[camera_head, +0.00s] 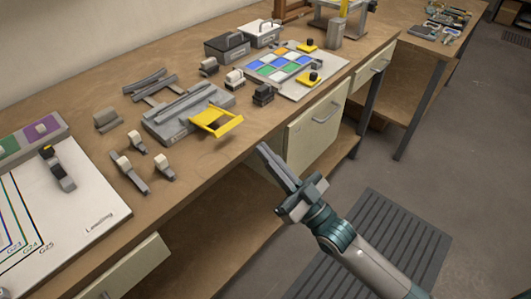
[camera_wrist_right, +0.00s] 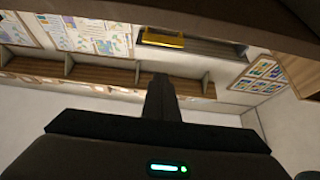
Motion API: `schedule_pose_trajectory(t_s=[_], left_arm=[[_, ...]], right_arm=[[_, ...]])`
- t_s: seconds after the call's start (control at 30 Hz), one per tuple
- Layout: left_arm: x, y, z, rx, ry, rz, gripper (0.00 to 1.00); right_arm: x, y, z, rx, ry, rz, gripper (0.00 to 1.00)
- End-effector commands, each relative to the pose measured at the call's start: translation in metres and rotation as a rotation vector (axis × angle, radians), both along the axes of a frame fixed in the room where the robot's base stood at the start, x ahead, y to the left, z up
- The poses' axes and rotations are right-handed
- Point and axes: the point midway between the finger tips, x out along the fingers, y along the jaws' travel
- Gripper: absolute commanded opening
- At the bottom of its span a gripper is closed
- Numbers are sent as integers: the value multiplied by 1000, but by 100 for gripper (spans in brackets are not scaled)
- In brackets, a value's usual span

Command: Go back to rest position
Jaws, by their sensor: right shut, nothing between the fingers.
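My right gripper (camera_head: 272,160) is in front of the workbench's front edge, beside a drawer front. It is shut and empty, with its fingers pointing up and to the left in the head view. In the right wrist view its fingers (camera_wrist_right: 162,100) show as one dark closed shape against the wall and shelves. It appears clear of the objects on the bench. My left gripper is not in either view.
The workbench (camera_head: 215,175) holds a grey fixture with a yellow frame (camera_head: 216,121), a board of coloured glass panes (camera_head: 283,66), two boxes and several small clamps. A white board (camera_head: 70,215) lies at the left. A ribbed floor mat (camera_head: 390,235) lies below my right arm. Floor at right is open.

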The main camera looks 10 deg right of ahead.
Motion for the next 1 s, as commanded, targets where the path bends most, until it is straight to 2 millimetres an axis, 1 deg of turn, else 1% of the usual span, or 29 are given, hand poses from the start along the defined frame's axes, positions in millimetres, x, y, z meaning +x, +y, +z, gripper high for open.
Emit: schedule_pose_trajectory(t_s=[0.27,0.37,0.47,0.57,0.67,0.7,0.77,0.8,0.87,0.9,0.97,1.0], left_arm=[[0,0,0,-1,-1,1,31],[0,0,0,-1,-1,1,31],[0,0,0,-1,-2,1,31],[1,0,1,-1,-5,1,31],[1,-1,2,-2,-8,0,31],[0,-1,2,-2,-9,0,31],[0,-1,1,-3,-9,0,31],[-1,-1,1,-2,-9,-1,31],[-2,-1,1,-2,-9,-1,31],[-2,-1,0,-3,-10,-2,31],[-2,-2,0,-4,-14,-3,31],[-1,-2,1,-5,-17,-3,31]], right_arm=[[0,0,0,0,0,0,0],[2,0,-3,-4,7,-4,0],[6,-1,-16,-18,34,-18,0],[15,-4,-42,-45,87,-46,0],[25,-8,-82,-91,171,-86,0],[28,-11,-103,-110,213,-105,0],[33,-16,-136,-146,281,-134,0],[34,-19,-160,-169,330,-154,0],[34,-25,-198,-207,409,-183,0],[32,-29,-224,-231,462,-201,0],[27,-35,-261,-266,540,-224,0],[21,-39,-285,-290,592,-240,0]])
